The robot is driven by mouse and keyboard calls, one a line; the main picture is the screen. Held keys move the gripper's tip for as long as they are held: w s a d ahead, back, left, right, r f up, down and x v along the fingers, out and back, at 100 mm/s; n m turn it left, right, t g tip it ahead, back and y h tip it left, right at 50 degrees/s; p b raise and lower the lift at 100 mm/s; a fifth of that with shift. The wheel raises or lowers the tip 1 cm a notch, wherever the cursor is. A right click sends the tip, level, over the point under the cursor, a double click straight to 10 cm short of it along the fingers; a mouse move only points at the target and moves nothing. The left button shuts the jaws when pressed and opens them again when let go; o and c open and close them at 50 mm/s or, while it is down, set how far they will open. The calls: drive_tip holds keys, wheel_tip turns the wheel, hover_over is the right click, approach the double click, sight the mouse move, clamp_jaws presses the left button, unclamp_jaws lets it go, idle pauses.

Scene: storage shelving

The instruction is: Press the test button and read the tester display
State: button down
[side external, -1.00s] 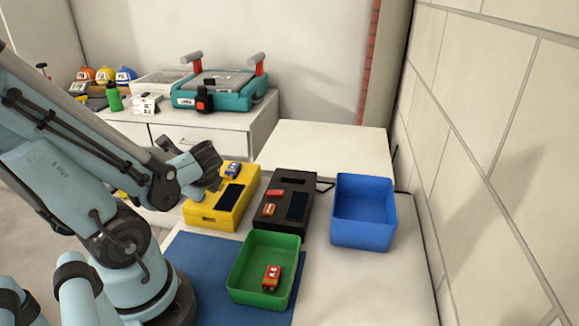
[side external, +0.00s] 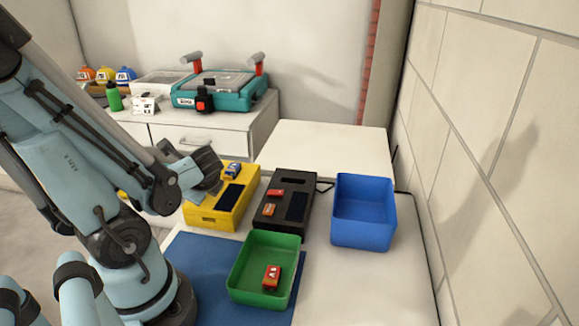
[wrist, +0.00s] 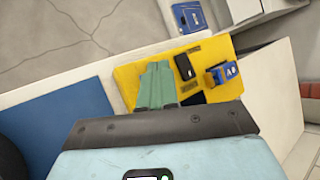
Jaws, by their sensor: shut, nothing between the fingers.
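A yellow tester box (side external: 222,205) stands on the white worktop beside a black tester box (side external: 283,208). The yellow box has a dark display panel (side external: 230,194) and a blue battery-like block (side external: 232,170) on top. In the wrist view the yellow box (wrist: 140,72) carries the blue block (wrist: 223,75), a small black raised part (wrist: 184,67) and dark slots. My gripper (wrist: 158,68) is shut and empty, its grey-green fingers over the yellow box, left of the black part. I cannot tell whether they touch it. The display is mostly hidden in the wrist view.
A green bin (side external: 237,271) with a red block (side external: 271,276) stands in front, partly over a blue mat (side external: 190,262). A blue bin (side external: 363,240) is at the right, near the wall. The black box holds red and orange blocks. The front-right worktop is clear.

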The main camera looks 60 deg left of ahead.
drive_tip(key=shift+f, duration=0.35)
idle(0.4)
drive_tip(key=shift+r, duration=0.8)
drive_tip(key=shift+r, duration=2.5)
drive_tip(key=w+d+n+t+h, duration=0.3)
drive_tip(key=w+d, duration=0.3)
drive_tip(key=d, duration=0.4)
drive_tip(key=w+d+r+n+t+h, duration=0.1)
drive_tip(key=w+d+n+t+h, duration=0.2)
drive_tip(key=w+d+n+h, duration=0.3)
drive_tip(key=d, duration=0.4)
drive_tip(key=shift+r+n+t, duration=0.15)
drive_tip(key=shift+n+t, duration=0.15)
drive_tip(key=shift+t, duration=0.1)
